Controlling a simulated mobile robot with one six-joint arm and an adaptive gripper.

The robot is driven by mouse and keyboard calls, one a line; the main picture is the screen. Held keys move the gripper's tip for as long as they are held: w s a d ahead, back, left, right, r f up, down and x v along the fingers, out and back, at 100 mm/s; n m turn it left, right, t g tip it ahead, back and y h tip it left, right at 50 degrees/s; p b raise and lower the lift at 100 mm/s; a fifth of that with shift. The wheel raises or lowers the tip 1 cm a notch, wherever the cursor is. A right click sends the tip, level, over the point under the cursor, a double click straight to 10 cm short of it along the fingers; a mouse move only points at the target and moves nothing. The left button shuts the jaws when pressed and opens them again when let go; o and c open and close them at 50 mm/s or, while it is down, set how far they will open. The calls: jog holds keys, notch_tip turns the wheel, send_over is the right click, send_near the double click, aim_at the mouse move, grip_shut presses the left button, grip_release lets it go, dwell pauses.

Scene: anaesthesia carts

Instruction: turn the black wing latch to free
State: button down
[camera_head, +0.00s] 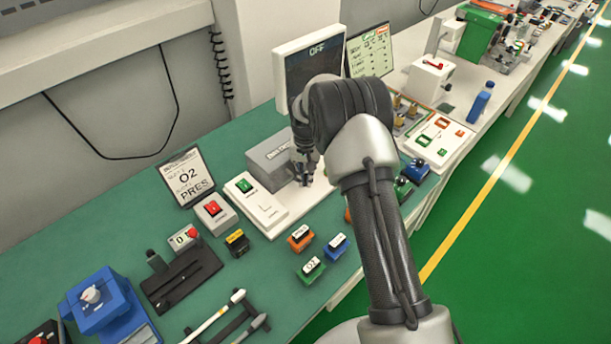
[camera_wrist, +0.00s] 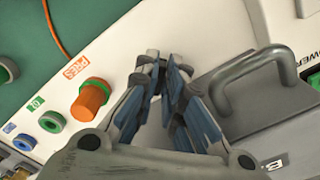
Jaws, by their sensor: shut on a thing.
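My gripper (camera_head: 305,178) reaches down to the white base plate beside a grey box (camera_head: 266,158). In the wrist view, its two blue-padded fingers (camera_wrist: 163,68) converge at their tips. They are shut on a small dark piece, which I take for the black wing latch. The fingers cover most of it, so its shape and the way it points cannot be told. In the head view my gripper and arm hide the latch.
A grey bar handle (camera_wrist: 258,72) stands close right of the fingers. An orange knob (camera_wrist: 91,98) and a green ring port (camera_wrist: 52,121) sit on the white plate to the left. A dark screen (camera_head: 312,68) reading OFF stands behind my arm.

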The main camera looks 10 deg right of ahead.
jog(key=m, duration=0.4)
jog(key=shift+a+m, duration=0.1)
jog(key=shift+m, duration=0.2)
jog(key=shift+w+a+m, duration=0.1)
jog(key=shift+w+m, duration=0.05)
jog(key=shift+m, duration=1.75)
jog(key=c, duration=2)
grip_release()
notch_tip(320, 180, up, 12)
